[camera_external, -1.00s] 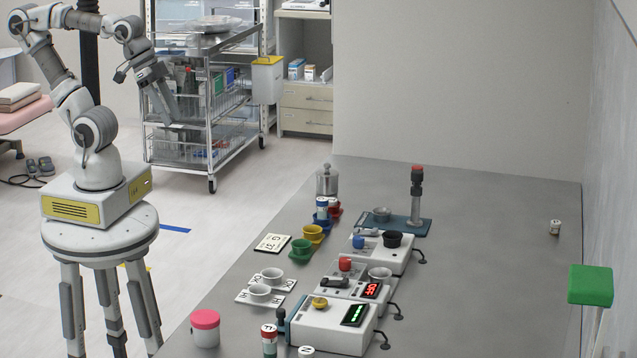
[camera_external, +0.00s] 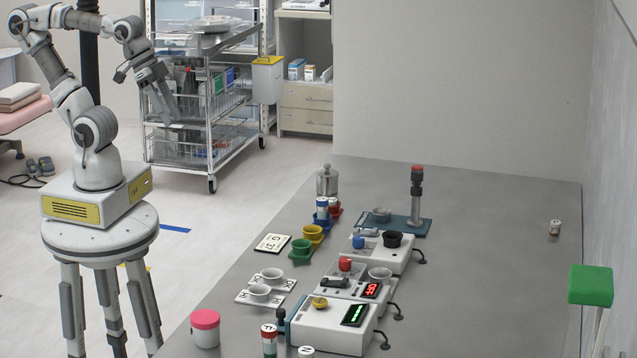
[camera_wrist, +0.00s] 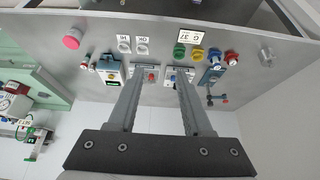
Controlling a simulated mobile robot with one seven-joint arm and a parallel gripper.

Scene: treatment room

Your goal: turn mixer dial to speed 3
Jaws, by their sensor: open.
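Three white devices with dials stand in a row on the grey table. The nearest device (camera_external: 335,330) has a yellow knob (camera_external: 319,302) and a green-lit display. The middle device (camera_external: 352,290) has a red knob (camera_external: 345,264) and a red-lit display. The far device (camera_external: 398,262) has a blue knob (camera_external: 358,242) and a black cup. I cannot tell which one is the mixer, and the dial markings are too small to read. My gripper (camera_external: 172,112) is open and empty, high and well away to the left of the table. Its spread fingers (camera_wrist: 160,80) also show in the wrist view.
On the table (camera_external: 500,260) are coloured cups, including a green one (camera_external: 301,250), a pink-lidded jar (camera_external: 205,328) and a post with a red top (camera_external: 417,190). A wire cart (camera_external: 212,130) stands behind my arm. The table's right part is mostly clear.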

